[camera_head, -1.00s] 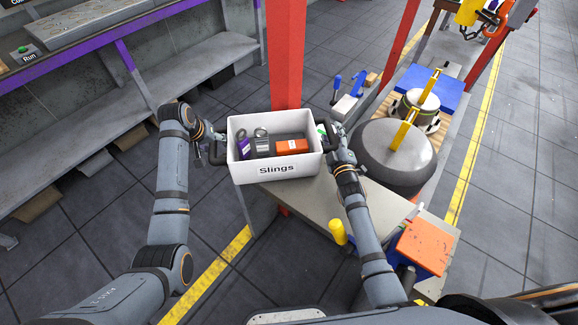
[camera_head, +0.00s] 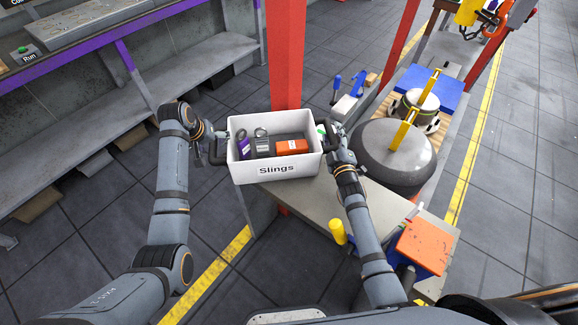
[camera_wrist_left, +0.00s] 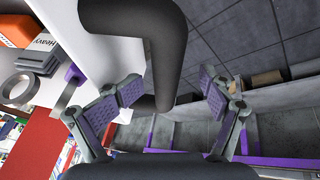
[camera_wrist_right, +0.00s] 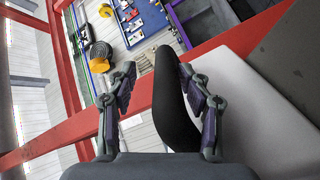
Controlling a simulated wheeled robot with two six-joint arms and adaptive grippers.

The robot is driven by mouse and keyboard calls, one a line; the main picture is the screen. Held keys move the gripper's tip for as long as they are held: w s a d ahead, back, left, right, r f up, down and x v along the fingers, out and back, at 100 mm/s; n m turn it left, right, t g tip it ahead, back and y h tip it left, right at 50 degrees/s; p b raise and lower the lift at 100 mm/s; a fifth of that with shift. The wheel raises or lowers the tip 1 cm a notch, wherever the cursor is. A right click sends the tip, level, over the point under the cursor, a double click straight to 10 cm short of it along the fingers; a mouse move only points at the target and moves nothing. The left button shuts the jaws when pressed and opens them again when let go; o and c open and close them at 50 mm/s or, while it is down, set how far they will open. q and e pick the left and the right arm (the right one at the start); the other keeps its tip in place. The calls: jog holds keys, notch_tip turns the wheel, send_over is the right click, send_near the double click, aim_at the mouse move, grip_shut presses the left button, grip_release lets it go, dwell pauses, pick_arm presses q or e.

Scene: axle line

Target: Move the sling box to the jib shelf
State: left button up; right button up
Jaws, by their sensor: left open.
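The sling box (camera_head: 276,169) is an open white box labelled "Slings", level in front of the red post. It holds slings and an orange block (camera_head: 292,147). My left gripper (camera_head: 212,142) is at its left handle; in the left wrist view the open fingers (camera_wrist_left: 172,88) are either side of the black handle (camera_wrist_left: 165,45). My right gripper (camera_head: 331,143) is at the right handle; in the right wrist view its fingers (camera_wrist_right: 157,70) are apart with the black handle (camera_wrist_right: 175,105) between them. The box is over a grey tabletop (camera_head: 302,205); its underside is hidden. I cannot tell which surface is the jib shelf.
A red post (camera_head: 284,60) stands right behind the box. A long grey shelf (camera_head: 205,70) runs along the wall at left. A dark round drum (camera_head: 375,155) is close to my right arm. A yellow cylinder (camera_head: 338,231) and orange-topped box (camera_head: 424,245) are nearer.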

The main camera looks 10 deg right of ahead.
aim_at(336, 149)
jog(key=shift+s, duration=0.1)
jog(key=o, duration=0.9)
jog(key=shift+s+d+f, duration=0.1)
jog(key=shift+s, duration=0.05)
pick_arm(q)
jog(key=v, duration=0.7)
jog(key=shift+a, duration=0.4)
pick_arm(e)
jog(key=shift+f, duration=0.1)
pick_arm(q)
jog(key=shift+w+r, duration=0.1)
pick_arm(e)
jog(key=shift+s+f, duration=0.2)
jog(key=shift+s, duration=0.35)
pick_arm(q)
jog(key=shift+s+d+r, duration=0.25)
jog(key=shift+s+r, duration=0.05)
jog(key=shift+s, duration=0.05)
pick_arm(e)
jog(key=s, duration=0.4)
jog(key=s+r, duration=0.1)
jog(key=s, duration=0.1)
jog(key=shift+s, duration=0.3)
pick_arm(q)
jog(key=shift+w+f, duration=0.1)
jog(key=shift+w, duration=0.05)
